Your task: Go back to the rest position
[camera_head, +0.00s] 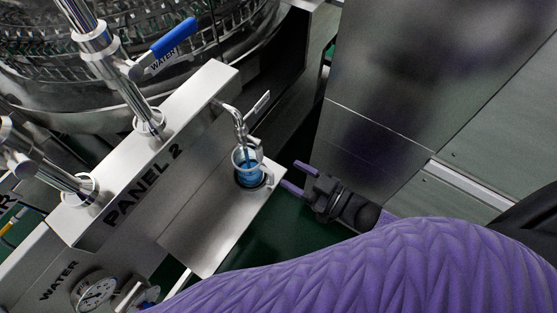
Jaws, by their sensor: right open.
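My right gripper (293,176) is open, its two purple fingers pointing left. It is just right of a clear cup (247,167) with blue liquid in it. The cup stands on a metal shelf (210,232) under a small metal tap (238,122). A gap shows between the fingers and the cup. My right arm with its purple sleeve (400,265) reaches across the bottom right. My left gripper is not in view.
Behind the shelf is a metal box marked PANEL 2 (185,135) with pipes and a blue-handled water valve (173,36). A large metal drum (50,80) is at the top left. A gauge (97,291) is at the bottom left. Metal cabinets (400,90) stand on the right.

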